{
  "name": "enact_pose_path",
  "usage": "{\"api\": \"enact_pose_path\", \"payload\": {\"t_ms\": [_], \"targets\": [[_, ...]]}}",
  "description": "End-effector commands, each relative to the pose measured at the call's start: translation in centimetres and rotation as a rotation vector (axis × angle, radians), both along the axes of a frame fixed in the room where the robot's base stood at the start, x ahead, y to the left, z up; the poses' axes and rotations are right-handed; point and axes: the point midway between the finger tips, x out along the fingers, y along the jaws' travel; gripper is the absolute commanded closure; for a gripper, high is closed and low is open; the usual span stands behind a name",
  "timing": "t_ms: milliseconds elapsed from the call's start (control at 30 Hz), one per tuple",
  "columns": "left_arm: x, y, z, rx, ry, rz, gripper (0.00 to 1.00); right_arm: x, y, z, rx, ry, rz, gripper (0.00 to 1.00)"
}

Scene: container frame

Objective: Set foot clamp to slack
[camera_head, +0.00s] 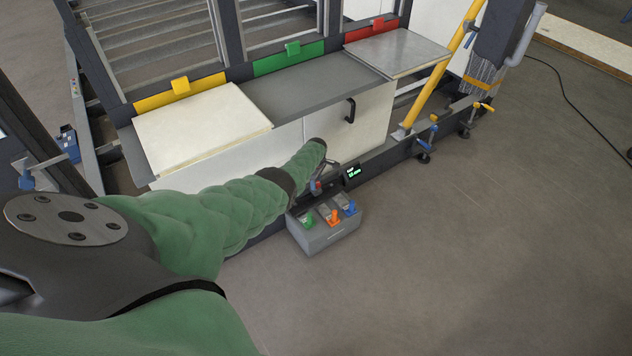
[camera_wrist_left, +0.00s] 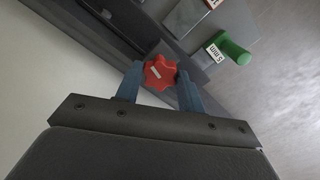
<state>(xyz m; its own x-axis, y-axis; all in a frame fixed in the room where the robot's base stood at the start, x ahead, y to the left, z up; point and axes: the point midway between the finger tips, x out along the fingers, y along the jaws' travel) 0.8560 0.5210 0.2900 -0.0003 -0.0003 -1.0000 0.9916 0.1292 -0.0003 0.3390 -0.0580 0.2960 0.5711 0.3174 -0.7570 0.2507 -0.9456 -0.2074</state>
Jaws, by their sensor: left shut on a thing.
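A red star-shaped knob (camera_wrist_left: 160,73) sits at the dark lower rail of the frame; it also shows in the head view (camera_head: 316,187), partly hidden by my gripper. It carries a small pale mark, too small to read. My left gripper (camera_wrist_left: 159,86) has its two blue fingers on either side of the knob, shut on it. In the head view, my left gripper (camera_head: 321,178) reaches down to the rail, beside a small display (camera_head: 351,174) with green digits. My right gripper is not in view.
A grey box (camera_head: 325,236) with green, orange and blue handled pieces stands just in front of the rail. White panels with a black handle (camera_head: 350,110) rise behind.

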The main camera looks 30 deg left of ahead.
Motion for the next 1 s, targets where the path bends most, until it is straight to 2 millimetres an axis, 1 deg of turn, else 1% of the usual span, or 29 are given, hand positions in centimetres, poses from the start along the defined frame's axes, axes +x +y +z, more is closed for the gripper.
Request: {"api": "enact_pose_path", "payload": {"t_ms": [200, 400, 933, 967, 1000], "targets": [[0.16, 0.03, 0.16, -0.001, -0.003, 0.116, 0.84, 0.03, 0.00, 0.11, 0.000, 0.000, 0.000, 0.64], [0.13, 0.05, 0.14, 0.000, -0.003, 0.174, 0.84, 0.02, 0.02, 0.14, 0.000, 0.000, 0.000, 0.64], [0.11, 0.08, 0.12, 0.001, -0.002, 0.194, 0.84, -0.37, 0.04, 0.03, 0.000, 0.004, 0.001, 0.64], [0.11, 0.08, 0.13, 0.001, -0.002, 0.194, 0.56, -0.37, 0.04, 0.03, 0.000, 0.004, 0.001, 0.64], [0.10, 0.08, 0.12, 0.001, -0.002, 0.194, 0.48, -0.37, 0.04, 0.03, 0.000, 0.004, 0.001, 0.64]]}}
